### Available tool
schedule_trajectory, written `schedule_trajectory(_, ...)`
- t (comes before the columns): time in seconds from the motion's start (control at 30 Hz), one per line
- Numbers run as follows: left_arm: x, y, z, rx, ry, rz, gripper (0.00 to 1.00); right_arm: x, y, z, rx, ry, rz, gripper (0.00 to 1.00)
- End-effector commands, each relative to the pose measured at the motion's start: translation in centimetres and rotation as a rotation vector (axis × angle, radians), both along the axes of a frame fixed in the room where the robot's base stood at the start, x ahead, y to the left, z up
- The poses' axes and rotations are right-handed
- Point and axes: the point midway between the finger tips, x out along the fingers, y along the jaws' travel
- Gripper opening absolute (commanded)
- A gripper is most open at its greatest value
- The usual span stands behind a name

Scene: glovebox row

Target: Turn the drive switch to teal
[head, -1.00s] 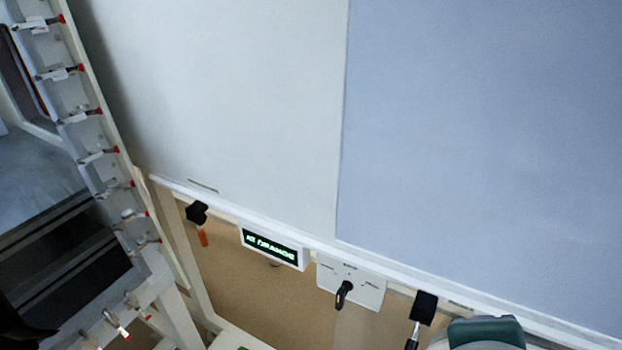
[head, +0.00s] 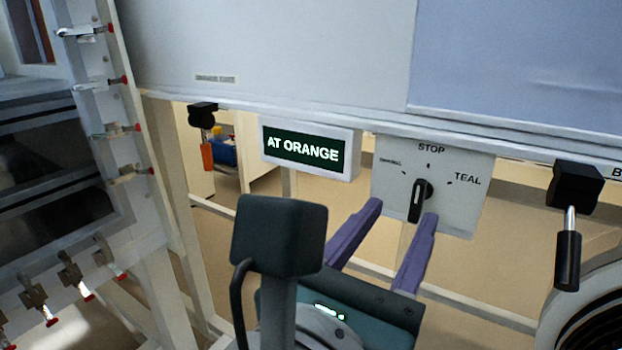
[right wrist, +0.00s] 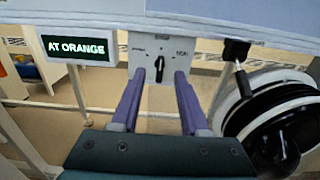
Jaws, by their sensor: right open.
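The drive switch is a black knob (head: 421,198) on a pale plate (head: 460,195) under the cabinet edge. The plate reads STOP at the top and TEAL at the right; the left label is too small to read surely. The knob stands near upright, slightly tilted. My right gripper (head: 403,208) has two purple fingers, open and empty. In the head view its fingertips overlap the plate's lower part. In the right wrist view the knob (right wrist: 159,68) shows between the fingertips; contact cannot be told. My left gripper is not in view.
A display (head: 305,150) left of the plate reads AT ORANGE. A black-handled lever (head: 568,255) hangs at the right, near a round black-and-white reel (right wrist: 270,115). An orange-handled lever (head: 206,155) hangs at the left. A row of red-tipped clamps (head: 125,127) lines the left post.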

Motion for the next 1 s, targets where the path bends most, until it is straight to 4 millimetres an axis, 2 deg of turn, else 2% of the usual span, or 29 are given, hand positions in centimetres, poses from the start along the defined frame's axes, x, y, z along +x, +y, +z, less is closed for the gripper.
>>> schedule_trajectory(0.3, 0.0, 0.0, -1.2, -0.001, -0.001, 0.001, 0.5, 4.9, -3.4, 0.0, 0.002, -0.003, -0.003, 0.45)
schedule_trajectory(0.43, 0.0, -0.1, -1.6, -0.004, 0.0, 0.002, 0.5, 6.4, -4.4, -0.1, 0.001, -0.001, -0.002, 0.45)
schedule_trajectory(0.6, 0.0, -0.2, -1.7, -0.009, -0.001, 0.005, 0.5, 7.2, -5.0, 0.0, 0.003, 0.001, -0.001, 0.45)
schedule_trajectory(0.83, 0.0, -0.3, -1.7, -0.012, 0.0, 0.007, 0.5, 7.3, -5.0, 0.0, 0.004, 0.002, -0.001, 0.45)
schedule_trajectory(1.0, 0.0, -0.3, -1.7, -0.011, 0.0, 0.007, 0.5, 7.3, -5.0, 0.0, 0.005, 0.002, -0.001, 0.27)
